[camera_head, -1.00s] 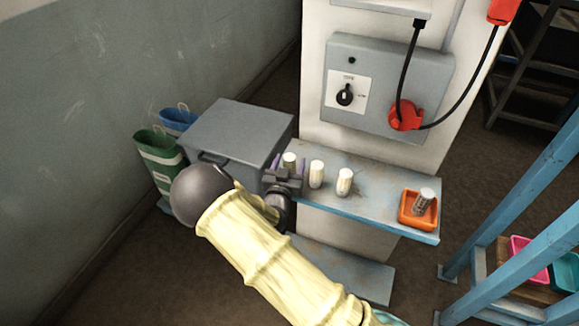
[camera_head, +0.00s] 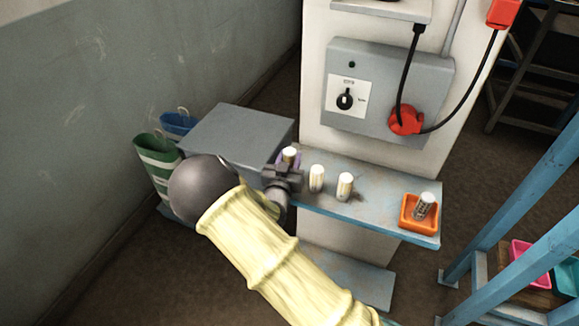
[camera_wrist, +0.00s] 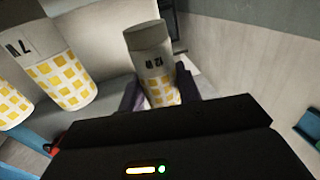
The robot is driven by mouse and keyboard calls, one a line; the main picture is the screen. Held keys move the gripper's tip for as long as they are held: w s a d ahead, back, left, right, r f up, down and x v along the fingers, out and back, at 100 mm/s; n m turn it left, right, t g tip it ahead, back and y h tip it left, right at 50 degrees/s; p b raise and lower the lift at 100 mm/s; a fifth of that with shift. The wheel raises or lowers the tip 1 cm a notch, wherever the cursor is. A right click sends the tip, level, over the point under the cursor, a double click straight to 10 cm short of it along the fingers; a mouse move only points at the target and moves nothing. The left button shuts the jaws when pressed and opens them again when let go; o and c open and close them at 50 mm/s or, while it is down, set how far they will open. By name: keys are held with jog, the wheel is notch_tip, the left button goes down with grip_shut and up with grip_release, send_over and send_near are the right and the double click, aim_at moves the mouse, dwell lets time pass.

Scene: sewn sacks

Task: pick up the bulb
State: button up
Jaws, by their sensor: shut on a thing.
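The bulb (camera_head: 289,154) is a pale cylinder with a greyish top and yellow squares low on its side. It is at the left end of the blue shelf (camera_head: 375,208). In the wrist view the bulb (camera_wrist: 150,58) leans slightly between the dark purple fingers of my gripper (camera_wrist: 160,98). My gripper (camera_head: 289,160) is shut on it. Its lower end is hidden behind the gripper body, so I cannot tell whether it touches the shelf.
Two similar cylinders (camera_head: 316,178) (camera_head: 345,186) stand close to the right. An orange tray (camera_head: 407,222) at the shelf's right end holds a clear cylinder (camera_head: 424,205). A grey box (camera_head: 240,135) is close at left. A pillar with a switch panel (camera_head: 375,90) rises behind.

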notch_tip(320, 180, up, 6)
jog(key=shift+r, duration=0.15)
dwell(0.7)
